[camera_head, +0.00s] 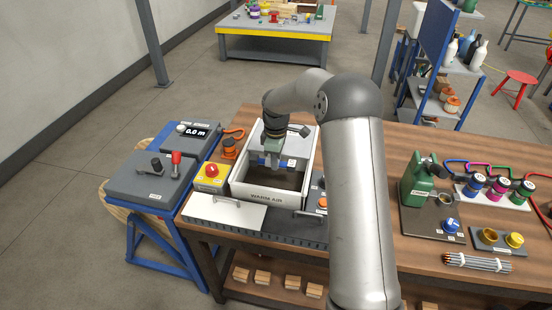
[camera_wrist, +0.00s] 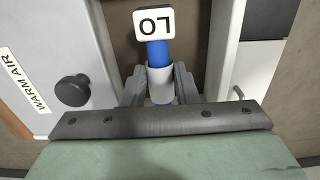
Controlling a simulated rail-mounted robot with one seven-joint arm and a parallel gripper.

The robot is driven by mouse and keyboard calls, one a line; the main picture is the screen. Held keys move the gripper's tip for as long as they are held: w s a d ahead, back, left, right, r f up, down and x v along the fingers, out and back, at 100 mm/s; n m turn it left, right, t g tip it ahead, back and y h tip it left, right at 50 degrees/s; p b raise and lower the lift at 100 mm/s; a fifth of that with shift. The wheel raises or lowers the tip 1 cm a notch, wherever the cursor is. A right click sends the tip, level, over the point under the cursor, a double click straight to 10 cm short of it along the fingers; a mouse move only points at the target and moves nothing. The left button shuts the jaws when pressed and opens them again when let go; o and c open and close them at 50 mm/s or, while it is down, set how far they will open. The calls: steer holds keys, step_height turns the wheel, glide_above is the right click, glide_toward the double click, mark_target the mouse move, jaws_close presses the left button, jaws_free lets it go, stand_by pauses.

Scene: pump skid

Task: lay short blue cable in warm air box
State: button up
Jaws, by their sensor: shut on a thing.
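The warm air box (camera_head: 265,196) is a white open-topped box labelled WARM AIR on its front wall, standing at the left end of the wooden bench. My gripper (camera_head: 271,163) is over the box opening, pointing down. In the wrist view my gripper (camera_wrist: 160,88) is shut on a short blue cable (camera_wrist: 158,54), gripping its pale sleeve. The cable has a white tag end marked LO. Whether the cable touches the box floor I cannot tell.
A yellow box with a red knob (camera_head: 211,175) and an orange-topped device (camera_head: 229,147) stand left of the box. A green pump (camera_head: 418,188) and several coloured jars are to the right.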

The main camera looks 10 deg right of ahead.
steer(key=shift+f, duration=0.2)
steer(key=shift+f+b, duration=2.5)
steer(key=shift+f, duration=1.3)
steer(key=o, duration=0.9)
steer(key=shift+o, duration=0.2)
step_height(320, 180, up, 17)
steer(key=shift+f+b, duration=0.2)
steer(key=shift+b, duration=0.55)
steer(key=shift+r, duration=0.45)
